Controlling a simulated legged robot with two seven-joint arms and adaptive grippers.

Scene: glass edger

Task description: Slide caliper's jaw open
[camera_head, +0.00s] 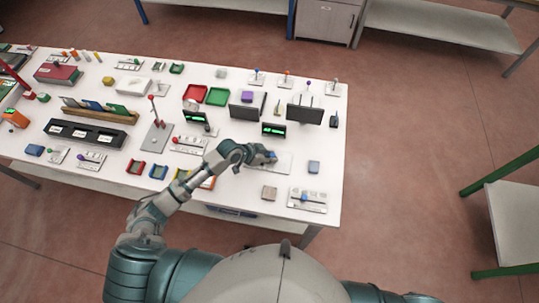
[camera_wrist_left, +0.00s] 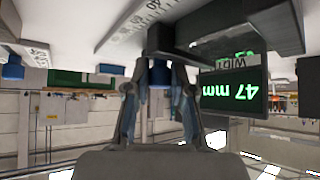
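The caliper's pale plate (camera_head: 284,165) lies on the right part of the white table. In the left wrist view its scale bar (camera_wrist_left: 150,22) shows printed marks and its dark jaw block (camera_wrist_left: 166,42) is above the fingers. My left gripper (camera_head: 270,157) is at the caliper. In the left wrist view, my left gripper's fingers (camera_wrist_left: 159,80) close in on both sides of a blue knob (camera_wrist_left: 159,74), which they partly hide. The caliper's display (camera_wrist_left: 233,92) reads "47 mm" upside down; it also stands behind the gripper in the head view (camera_head: 273,130). My right gripper is out of view.
Trays and fixtures fill the table's left side. The table (camera_head: 332,180) ends close on the right.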

